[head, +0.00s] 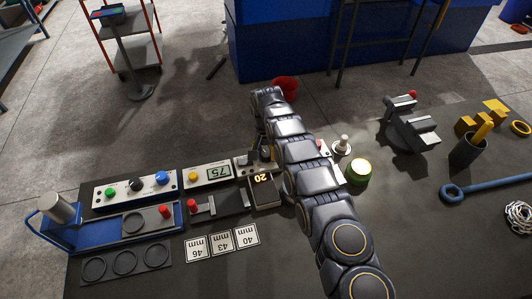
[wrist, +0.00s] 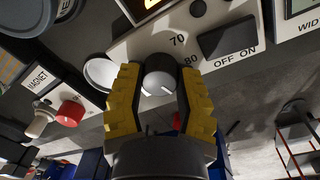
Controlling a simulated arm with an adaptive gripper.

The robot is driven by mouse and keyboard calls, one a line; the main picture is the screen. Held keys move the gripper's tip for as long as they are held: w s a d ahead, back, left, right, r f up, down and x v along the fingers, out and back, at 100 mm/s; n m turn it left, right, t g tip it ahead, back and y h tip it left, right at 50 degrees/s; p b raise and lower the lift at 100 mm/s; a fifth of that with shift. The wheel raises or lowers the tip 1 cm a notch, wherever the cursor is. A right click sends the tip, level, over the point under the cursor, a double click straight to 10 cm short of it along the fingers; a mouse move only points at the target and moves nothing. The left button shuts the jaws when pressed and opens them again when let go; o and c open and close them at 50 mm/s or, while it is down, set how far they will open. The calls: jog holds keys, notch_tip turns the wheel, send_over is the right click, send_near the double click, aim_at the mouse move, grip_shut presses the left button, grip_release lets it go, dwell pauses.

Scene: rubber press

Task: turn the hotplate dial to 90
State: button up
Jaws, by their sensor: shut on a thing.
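The hotplate dial (wrist: 159,78) is a round knob, dark on top and pale below, with a white mark. It sits between the yellow fingers of my gripper (wrist: 160,92) in the wrist view, and the gripper is shut on it. On the white hotplate panel (wrist: 212,60), the labels 70 and 80 show near the dial; no 90 is visible, and the fingers hide part of the scale. In the head view, my arm hides the dial. An orange-lit display (head: 262,178) there appears upside down and seems to read 20.
A black OFF/ON switch (wrist: 228,38) is close beside the dial. A red knob (wrist: 70,113) by a MAGNET label is left in the wrist view. In the head view, a panel with a green 75 display (head: 219,172) stands left of my arm, and a vise (head: 408,127) right.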

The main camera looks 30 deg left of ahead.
aim_at(264, 153)
jog(key=shift+s+f, duration=0.2)
jog(key=o, duration=1.1)
jog(key=shift+w+r, duration=0.1)
jog(key=shift+r, duration=0.15)
jog(key=shift+w+r, duration=0.1)
jog(key=shift+r, duration=0.2)
jog(key=r, duration=1.1)
jog(key=shift+a, duration=0.4)
jog(key=shift+r, duration=0.1)
